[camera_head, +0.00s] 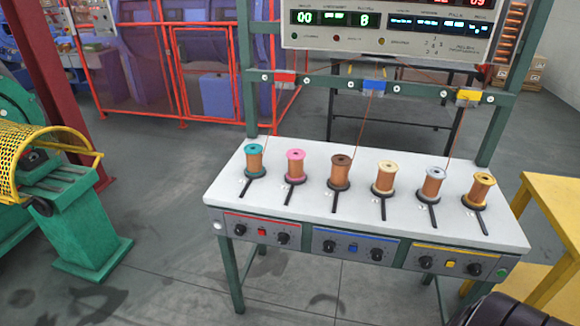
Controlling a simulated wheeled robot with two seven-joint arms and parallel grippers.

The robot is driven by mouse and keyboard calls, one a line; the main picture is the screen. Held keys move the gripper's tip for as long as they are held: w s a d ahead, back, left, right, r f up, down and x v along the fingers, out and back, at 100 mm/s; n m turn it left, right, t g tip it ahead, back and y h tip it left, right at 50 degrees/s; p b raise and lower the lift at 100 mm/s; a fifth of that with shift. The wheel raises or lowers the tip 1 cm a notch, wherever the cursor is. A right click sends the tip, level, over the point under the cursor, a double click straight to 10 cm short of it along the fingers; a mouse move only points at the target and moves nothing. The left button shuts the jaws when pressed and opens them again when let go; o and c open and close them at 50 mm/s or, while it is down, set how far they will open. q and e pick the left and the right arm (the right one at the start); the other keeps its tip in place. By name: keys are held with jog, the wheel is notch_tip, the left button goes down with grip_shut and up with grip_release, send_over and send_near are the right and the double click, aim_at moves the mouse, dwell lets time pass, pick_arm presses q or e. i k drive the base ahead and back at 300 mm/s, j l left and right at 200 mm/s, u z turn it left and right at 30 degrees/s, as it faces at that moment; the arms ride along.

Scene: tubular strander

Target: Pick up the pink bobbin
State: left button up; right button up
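The pink bobbin (296,166) stands upright on the white tabletop (262,200), second from the left in a row. It has a pink top flange and copper-coloured wire wound around it. It sits on a black holder with a dark strip running toward the front edge. Neither of my grippers shows. A dark ribbed part at the bottom right may be mine, but I cannot tell.
A teal bobbin (253,158) stands left of the pink one and a brown bobbin (340,172) right of it. Several more continue right. A control panel (388,30) hangs above. A yellow table (555,200) is at right, a green machine (80,220) at left.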

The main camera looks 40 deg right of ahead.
aim_at(295, 157)
jog(key=i+l+z, duration=0.45)
jog(key=i+z, duration=0.25)
jog(key=k, duration=0.1)
